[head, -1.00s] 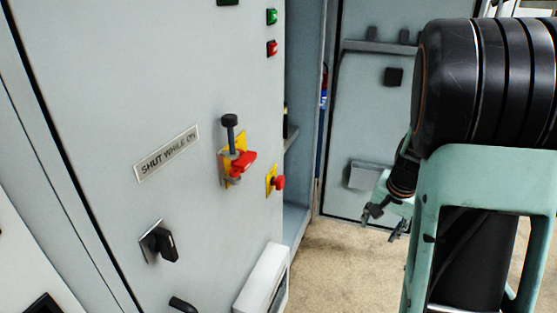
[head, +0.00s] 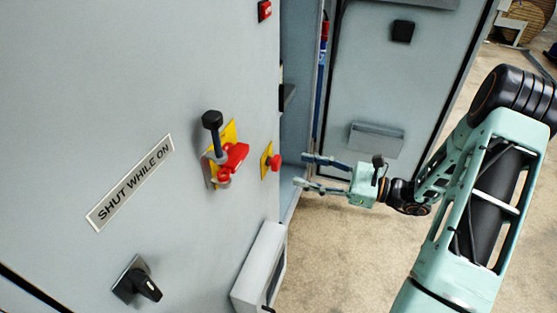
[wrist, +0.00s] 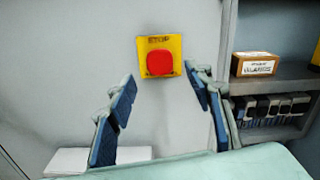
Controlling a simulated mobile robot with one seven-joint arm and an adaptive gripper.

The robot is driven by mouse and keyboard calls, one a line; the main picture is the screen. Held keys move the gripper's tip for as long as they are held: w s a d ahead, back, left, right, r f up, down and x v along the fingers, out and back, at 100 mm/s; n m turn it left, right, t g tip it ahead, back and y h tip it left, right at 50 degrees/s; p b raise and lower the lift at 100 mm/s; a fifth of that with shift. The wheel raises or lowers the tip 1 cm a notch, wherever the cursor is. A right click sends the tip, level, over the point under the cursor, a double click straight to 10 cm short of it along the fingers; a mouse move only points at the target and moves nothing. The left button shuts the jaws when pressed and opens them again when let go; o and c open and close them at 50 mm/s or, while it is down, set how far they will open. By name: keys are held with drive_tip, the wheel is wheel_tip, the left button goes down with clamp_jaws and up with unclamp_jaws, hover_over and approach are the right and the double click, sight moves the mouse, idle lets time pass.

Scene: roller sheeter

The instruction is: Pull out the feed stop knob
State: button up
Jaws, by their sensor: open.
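The feed stop knob (head: 275,162) is a red mushroom button on a yellow plate, on the grey cabinet face near its right edge. In the wrist view the red knob (wrist: 159,63) sits at upper middle, and its yellow plate carries the word STOP. My gripper (head: 299,172) is open and empty, to the right of the knob and pointing at it, with a gap between. In the wrist view its fingers (wrist: 163,80) spread on either side, below and nearer than the knob. Nothing hides the knob.
A red handle with a black-topped pin (head: 225,155) juts from the panel left of the knob. A black rotary switch (head: 137,282) and a white box (head: 260,268) are lower. Open shelves (wrist: 272,105) with a carton (wrist: 254,64) lie right of the knob.

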sight(279, 164)
drive_tip(key=x, duration=0.8)
drive_tip(key=shift+a, duration=0.1)
clamp_jaws()
